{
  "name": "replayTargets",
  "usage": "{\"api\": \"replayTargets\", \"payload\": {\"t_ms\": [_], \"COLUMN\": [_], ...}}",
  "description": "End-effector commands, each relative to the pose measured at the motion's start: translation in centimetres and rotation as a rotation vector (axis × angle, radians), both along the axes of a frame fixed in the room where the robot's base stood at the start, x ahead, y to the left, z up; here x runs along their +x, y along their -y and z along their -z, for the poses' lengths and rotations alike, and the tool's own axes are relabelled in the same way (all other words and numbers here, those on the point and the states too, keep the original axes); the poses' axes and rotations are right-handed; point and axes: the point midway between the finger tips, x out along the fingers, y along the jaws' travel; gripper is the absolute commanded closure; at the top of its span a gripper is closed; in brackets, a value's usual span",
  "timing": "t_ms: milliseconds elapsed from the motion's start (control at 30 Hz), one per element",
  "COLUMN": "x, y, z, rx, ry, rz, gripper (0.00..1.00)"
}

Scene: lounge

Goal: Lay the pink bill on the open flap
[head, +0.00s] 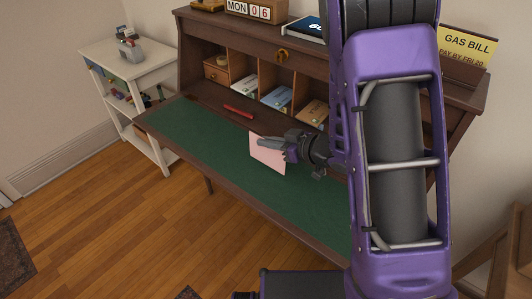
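The pink bill (266,155) is in my gripper (272,143), in the middle of the head view. My gripper's fingers lie across the bill's upper part and look shut on it. The bill is tilted, with its broad face toward the camera. It shows in front of the open flap (210,137), a green-topped writing surface with a brown wooden edge. I cannot tell whether the bill's lower edge touches the flap. My purple arm hides the right part of the flap and desk.
A red pen-like stick (239,111) lies on the flap near the pigeonholes, which hold several envelopes (277,97). A block calendar (256,8) stands on top of the desk. A yellow gas bill sign (467,46) is at right. A white shelf (148,72) stands at left. The flap's left part is clear.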

Motion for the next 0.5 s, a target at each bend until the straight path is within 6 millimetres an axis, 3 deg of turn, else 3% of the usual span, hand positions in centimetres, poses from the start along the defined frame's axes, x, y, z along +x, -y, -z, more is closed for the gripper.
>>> {"api": "replayTargets", "payload": {"t_ms": [200,500], "x": [0.0,0.0], "y": [0.0,0.0], "z": [3.3,3.4], "rx": [-0.002,-0.001], "ry": [-0.004,0.0], "rz": [0.001,0.001], "gripper": [1.0,1.0]}}
